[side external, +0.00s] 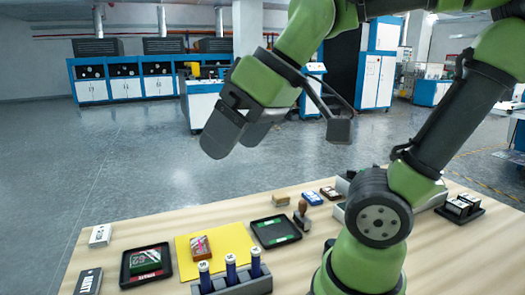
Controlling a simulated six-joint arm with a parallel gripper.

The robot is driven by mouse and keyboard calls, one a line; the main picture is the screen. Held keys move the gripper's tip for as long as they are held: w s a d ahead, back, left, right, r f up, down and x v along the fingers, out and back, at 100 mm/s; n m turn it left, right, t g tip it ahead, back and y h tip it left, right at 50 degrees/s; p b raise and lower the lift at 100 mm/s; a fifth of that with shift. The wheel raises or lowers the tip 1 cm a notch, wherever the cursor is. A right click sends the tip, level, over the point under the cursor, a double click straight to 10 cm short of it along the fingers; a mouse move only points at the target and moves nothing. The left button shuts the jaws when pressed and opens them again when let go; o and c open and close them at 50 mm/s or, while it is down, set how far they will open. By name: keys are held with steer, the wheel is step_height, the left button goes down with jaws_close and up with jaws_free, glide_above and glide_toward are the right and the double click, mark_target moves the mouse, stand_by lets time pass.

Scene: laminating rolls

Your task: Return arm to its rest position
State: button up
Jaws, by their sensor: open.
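My gripper (233,146) is in the upper middle of the side external view, raised well above the light wooden table (140,222). Its two dark fingers point down and to the left. They are apart, with nothing seen between them. My green and dark grey arm is folded, with its elbow at or past the top edge of the picture. The gripper touches none of the things on the table.
A yellow sheet (233,240) bears a small red-and-brown block (201,246). Black trays (275,231) (146,264), a rack of blue tubes (231,270) and a wooden-handled stamp (302,215) stand nearby. A black holder (460,208) is at right. Air around the gripper looks free.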

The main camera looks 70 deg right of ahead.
steer(key=s+m, duration=0.1)
steer(key=s+f+m, duration=0.2)
steer(key=shift+s+m+t, duration=0.3)
steer(key=shift+t, duration=0.1)
stand_by(0.9)
